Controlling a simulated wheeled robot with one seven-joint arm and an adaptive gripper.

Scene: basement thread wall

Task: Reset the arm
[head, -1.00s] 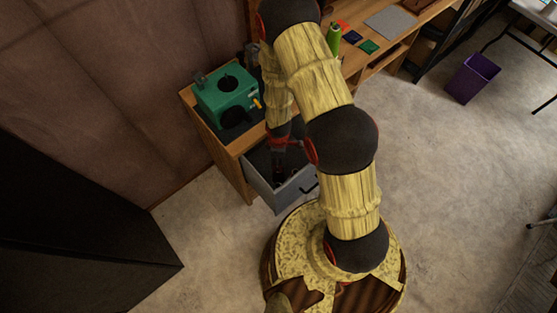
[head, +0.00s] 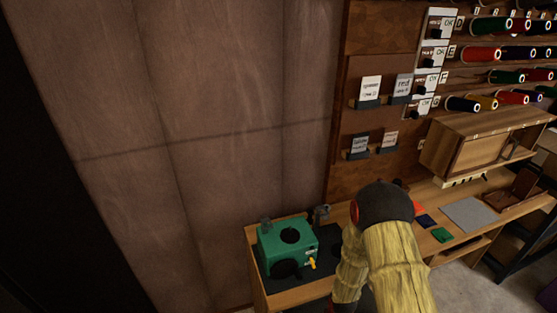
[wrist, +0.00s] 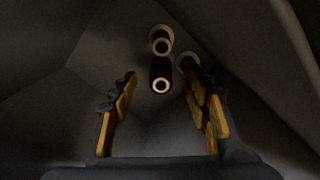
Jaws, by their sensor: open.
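In the wrist view, my gripper (wrist: 160,88) is open, with its yellow-lined fingers apart and nothing clamped between them. It points into a dim, grey-walled space. A dark spool (wrist: 160,69) with a pale ring end shows between and beyond the fingertips. A second spool (wrist: 160,38) lies just behind it, and a third pale round end is partly hidden by the right finger. In the head view, my yellow, bark-textured arm (head: 395,265) reaches in at the lower right. The gripper end is out of that frame.
A green box-shaped device (head: 286,249) with round holes stands on a wooden bench beside my arm. A thread rack (head: 500,52) with coloured spools and small label cards (head: 371,89) covers the wall at right. A wooden cabinet (head: 484,150) sits above the bench.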

